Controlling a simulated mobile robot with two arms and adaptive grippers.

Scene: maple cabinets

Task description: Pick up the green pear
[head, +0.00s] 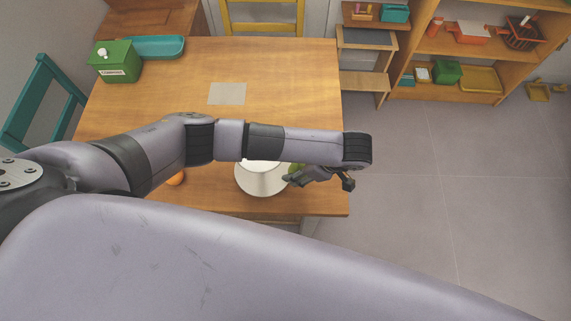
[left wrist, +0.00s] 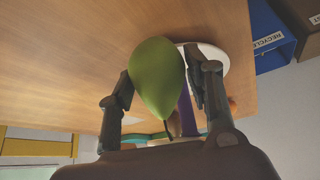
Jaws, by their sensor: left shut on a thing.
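The green pear (left wrist: 157,65) is between the two fingers of my left gripper (head: 303,178), which is shut on it. In the head view the pear (head: 295,169) shows only in part, beside the right rim of a white bowl (head: 262,183) near the table's front right corner. My left forearm crosses over the bowl and hides part of it. In the left wrist view the pear is large and clear, with its narrow end towards the gripper's palm. My right gripper is not in view.
The wooden table (head: 290,75) is mostly clear, with a grey mat (head: 227,93). An orange fruit (head: 176,178) lies left of the bowl. A green box (head: 115,62) and a teal tray (head: 158,47) stand at the back left. A purple thing (left wrist: 187,112) shows behind the pear.

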